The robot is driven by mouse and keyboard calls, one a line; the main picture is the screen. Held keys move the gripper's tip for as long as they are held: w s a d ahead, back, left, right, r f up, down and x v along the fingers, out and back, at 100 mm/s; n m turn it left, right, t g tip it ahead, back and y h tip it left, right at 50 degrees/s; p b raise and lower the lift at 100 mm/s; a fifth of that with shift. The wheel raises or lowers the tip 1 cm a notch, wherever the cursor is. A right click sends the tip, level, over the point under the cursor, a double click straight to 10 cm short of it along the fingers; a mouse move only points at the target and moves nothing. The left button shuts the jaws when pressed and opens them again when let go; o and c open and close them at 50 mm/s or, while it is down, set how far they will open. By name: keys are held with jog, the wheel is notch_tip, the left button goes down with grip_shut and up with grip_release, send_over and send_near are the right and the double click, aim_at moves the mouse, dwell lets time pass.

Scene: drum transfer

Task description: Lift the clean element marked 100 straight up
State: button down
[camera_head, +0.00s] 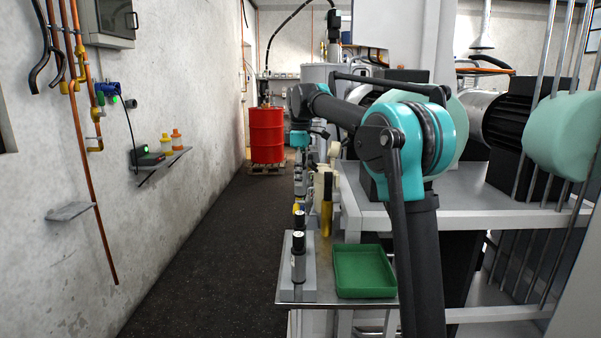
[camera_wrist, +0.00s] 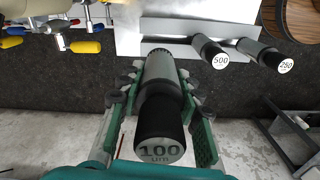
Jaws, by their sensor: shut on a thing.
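The element marked 100 (camera_wrist: 160,128) is a cylinder with a black cap and a grey metal body, seen from its labelled end in the wrist view. My gripper (camera_wrist: 152,95) is shut on it, with green fingers on both sides of the body. The element's far end is close to the grey rack (camera_wrist: 180,41), and I cannot tell whether they touch. Elements marked 500 (camera_wrist: 220,61) and 250 (camera_wrist: 286,65) stand in the rack to the right. In the head view my gripper (camera_head: 300,140) is small, above the far part of the bench, and its grasp is unclear.
A green tray (camera_head: 364,292) sits on the near end of the bench, beside black-capped cylinders (camera_head: 299,262). Tools with yellow, red and blue handles (camera_wrist: 90,46) lie left of the element. A red drum (camera_head: 267,135) stands beyond. The floor left of the bench is clear.

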notch_tip(320, 180, down, 12)
jog(key=shift+f, duration=0.2)
dwell(1.7)
